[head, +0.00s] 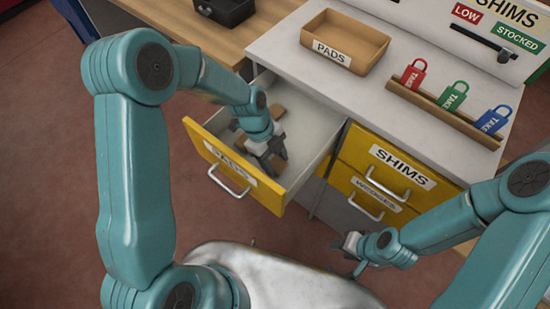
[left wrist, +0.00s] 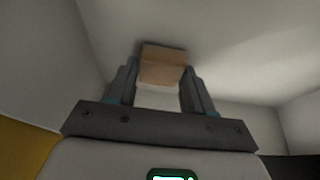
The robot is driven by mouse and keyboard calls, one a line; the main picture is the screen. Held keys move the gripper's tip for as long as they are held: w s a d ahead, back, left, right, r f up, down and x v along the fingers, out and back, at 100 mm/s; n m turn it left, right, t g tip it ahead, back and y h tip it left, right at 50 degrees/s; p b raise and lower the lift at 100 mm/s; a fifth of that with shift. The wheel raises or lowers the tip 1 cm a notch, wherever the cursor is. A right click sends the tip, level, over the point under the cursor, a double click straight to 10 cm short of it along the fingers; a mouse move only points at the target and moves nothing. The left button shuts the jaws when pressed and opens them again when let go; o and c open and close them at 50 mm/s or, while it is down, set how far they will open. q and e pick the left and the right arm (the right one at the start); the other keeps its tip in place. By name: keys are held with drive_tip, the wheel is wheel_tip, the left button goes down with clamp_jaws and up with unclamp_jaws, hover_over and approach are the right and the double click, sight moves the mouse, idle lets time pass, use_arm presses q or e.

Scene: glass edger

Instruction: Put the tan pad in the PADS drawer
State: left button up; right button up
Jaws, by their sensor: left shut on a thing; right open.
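The PADS drawer (head: 232,172) is pulled open, its yellow front labelled PADS. My left gripper (head: 268,160) reaches down inside the drawer. It is shut on a tan pad, a small block that shows between the fingertips in the left wrist view (left wrist: 162,65). In the head view the gripper and arm hide part of that pad. Whether the pad touches the drawer floor, I cannot tell. My right gripper (head: 352,252) is open and empty, in front of the cabinet.
A tan tray labelled PADS (head: 372,42) stands on the white counter and looks empty. Red, green and blue tags (head: 453,97) stand in a wooden rack (head: 440,112). The SHIMS drawer (head: 385,165) and the drawer below it are shut. A black box (head: 226,10) sits at the back.

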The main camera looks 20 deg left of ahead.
use_arm(q)
drive_tip(key=shift+w+f+b, duration=0.1)
drive_tip(key=shift+f+b, duration=0.15)
drive_tip(key=shift+b, duration=0.05)
drive_tip(key=o, duration=1)
drive_tip(key=shift+r, duration=0.1)
drive_tip(key=shift+r+p, duration=0.2)
drive_tip(key=shift+p, duration=0.1)
drive_tip(key=shift+w+a+r, duration=0.1)
drive_tip(key=shift+r, duration=0.1)
drive_tip(key=b+v, duration=0.1)
drive_tip(key=v, duration=1)
drive_tip(key=shift+r+b, duration=0.3)
